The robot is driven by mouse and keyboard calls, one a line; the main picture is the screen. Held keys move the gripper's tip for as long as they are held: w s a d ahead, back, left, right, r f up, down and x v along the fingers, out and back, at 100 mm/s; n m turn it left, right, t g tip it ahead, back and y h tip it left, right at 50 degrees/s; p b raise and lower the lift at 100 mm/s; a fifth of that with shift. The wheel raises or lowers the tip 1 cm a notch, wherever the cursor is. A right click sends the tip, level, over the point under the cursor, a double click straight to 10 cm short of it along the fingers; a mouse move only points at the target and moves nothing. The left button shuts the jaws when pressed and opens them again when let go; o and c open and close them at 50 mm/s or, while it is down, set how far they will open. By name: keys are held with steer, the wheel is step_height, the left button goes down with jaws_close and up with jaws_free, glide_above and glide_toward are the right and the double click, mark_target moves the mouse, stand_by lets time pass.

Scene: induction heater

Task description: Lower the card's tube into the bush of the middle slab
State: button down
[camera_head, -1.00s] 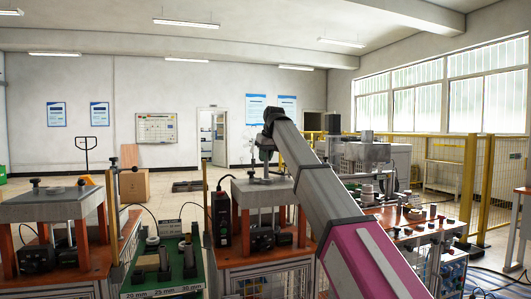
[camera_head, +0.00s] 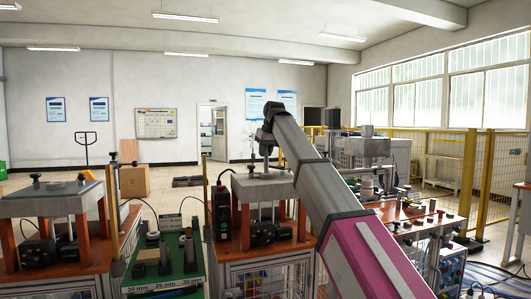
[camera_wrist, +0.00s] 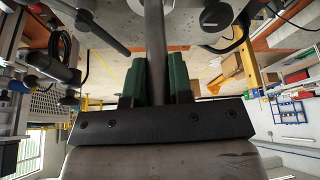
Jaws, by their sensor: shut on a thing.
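My gripper (camera_wrist: 156,82) is shut on a dark tube (camera_wrist: 155,40), with one green finger on each side of it. The tube runs straight away from the fingers and leaves the top of the wrist view, so its far end is hidden. No card can be made out. In the head view my gripper (camera_head: 266,148) is small and partly behind my arm, just above the middle slab (camera_head: 255,188). The grey slab also shows in the wrist view (camera_wrist: 182,36). The bush cannot be made out, and I cannot tell whether the tube is in it.
A left slab (camera_head: 45,202) stands on orange legs. A green tray (camera_head: 150,287) with rings and posts lies between the stations. A black switch box (camera_head: 221,213) stands beside the middle slab. A cluttered bench (camera_head: 405,222) is at right, near a yellow fence (camera_head: 485,185).

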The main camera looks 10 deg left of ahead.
mark_target(266, 158)
steer(key=shift+f, duration=1.6)
steer(key=c, duration=0.9)
jaws_free()
steer(key=shift+c, duration=0.2)
steer(key=shift+r, duration=0.1)
steer(key=v, duration=1)
steer(key=shift+r, duration=0.3)
steer(key=shift+d, duration=0.1)
